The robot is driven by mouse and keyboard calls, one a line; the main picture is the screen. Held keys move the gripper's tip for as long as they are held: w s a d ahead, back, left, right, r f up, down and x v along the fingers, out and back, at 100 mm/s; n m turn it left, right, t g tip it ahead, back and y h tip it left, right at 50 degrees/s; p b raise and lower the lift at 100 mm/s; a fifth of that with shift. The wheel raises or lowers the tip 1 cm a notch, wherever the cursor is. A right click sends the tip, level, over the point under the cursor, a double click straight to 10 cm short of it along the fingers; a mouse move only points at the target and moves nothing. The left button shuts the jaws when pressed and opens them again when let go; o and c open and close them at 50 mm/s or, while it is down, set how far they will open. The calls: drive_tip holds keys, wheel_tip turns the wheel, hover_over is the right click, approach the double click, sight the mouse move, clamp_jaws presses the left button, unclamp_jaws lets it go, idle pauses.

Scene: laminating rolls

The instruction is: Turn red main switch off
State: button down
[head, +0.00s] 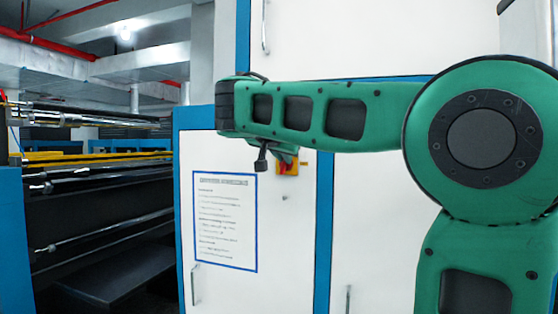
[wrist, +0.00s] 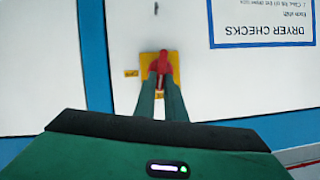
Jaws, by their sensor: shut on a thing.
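The red main switch (wrist: 162,65) sits on a yellow plate (wrist: 149,62) on the white cabinet door. In the wrist view the two green fingers of my gripper (wrist: 160,80) reach to the switch, one on each side, and are shut on its red handle. In the head view the yellow plate (head: 295,168) and part of the red switch (head: 283,169) show just below the end of my arm. My gripper (head: 286,160) is partly hidden there by the arm. The exact angle of the handle is hard to tell.
A blue-framed check sheet (head: 225,222) is on the door left of the switch. Door handles (head: 195,285) stick out lower down. A blue cabinet post (head: 323,230) stands to the right. Machine rollers (head: 90,180) fill the left side.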

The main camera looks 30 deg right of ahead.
sight(286, 165)
drive_tip(key=shift+s+d+f+m+t+y, duration=0.2)
drive_tip(key=shift+f+m+t, duration=0.2)
drive_tip(key=shift+m+t, duration=1.15)
drive_tip(key=shift+s+d+f+m+t+y, duration=0.2)
drive_tip(key=shift+f+m+t, duration=0.35)
drive_tip(key=shift+m, duration=1.85)
drive_tip(key=shift+s+d+f+m+t+y, duration=0.1)
drive_tip(key=shift+s+f+m+t+y, duration=0.15)
drive_tip(key=shift+m+t, duration=1.35)
drive_tip(key=shift+m+g, duration=0.4)
drive_tip(key=shift+m, duration=0.05)
drive_tip(key=c, duration=1.8)
unclamp_jaws()
drive_tip(key=shift+w, duration=0.1)
drive_tip(key=shift+w+f, duration=0.25)
drive_tip(key=shift+w, duration=0.05)
drive_tip(key=shift+s+d, duration=0.1)
drive_tip(key=shift+s, duration=0.05)
drive_tip(key=shift+s+r, duration=0.1)
drive_tip(key=shift+s, duration=0.05)
drive_tip(key=v, duration=1)
drive_tip(key=shift+s+a, duration=0.15)
drive_tip(key=shift+a, duration=0.1)
